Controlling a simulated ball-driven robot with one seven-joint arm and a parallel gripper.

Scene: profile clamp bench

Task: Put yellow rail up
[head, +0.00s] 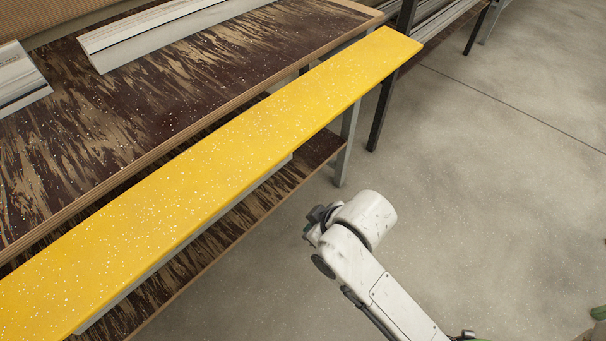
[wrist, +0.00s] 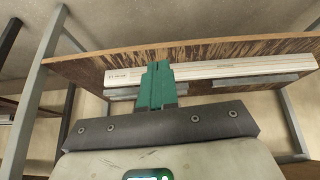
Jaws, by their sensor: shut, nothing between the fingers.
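The yellow rail (head: 215,175) is a long, flat, speckled bar in the head view. It runs diagonally along the bench's front side, from the lower left to the upper right, and appears level. Its near end is cut off by the frame. It is not seen in the wrist view. My gripper (head: 313,226) is to the right of the rail and apart from it, over the floor; its fingers are hard to make out there. In the wrist view the green fingers (wrist: 157,68) are together with nothing between them.
The worn wooden bench top (head: 120,105) carries a white profile (head: 165,32) and another one (head: 18,78) at the left. A lower shelf (head: 235,225) lies under the rail. In the wrist view a white profile (wrist: 225,69) lies beyond my fingers.

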